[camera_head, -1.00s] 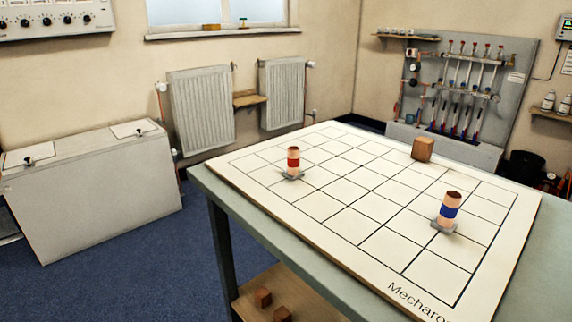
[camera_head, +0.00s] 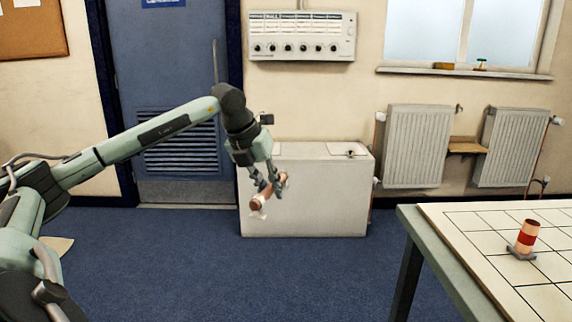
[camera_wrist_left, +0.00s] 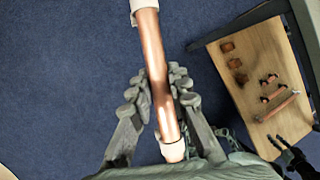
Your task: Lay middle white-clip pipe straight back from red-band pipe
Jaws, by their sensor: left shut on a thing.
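My left gripper (camera_head: 267,188) is shut on a copper pipe with white clips (camera_wrist_left: 156,70) and holds it in the air over the blue floor, in front of the white chest. In the left wrist view the pipe runs lengthwise between the fingers, with a white part at each end. The red-band pipe (camera_head: 526,238) stands upright in a small grey holder on the gridded board (camera_head: 470,238) at the right. Dark fingers, apparently my right gripper (camera_wrist_left: 288,153), show at the lower right of the left wrist view; their opening is unclear.
A wooden lower shelf (camera_wrist_left: 232,92) holds several small blocks and copper pieces. The white chest (camera_head: 310,215) and radiators (camera_head: 418,145) stand at the wall. Floor between arm and table is clear.

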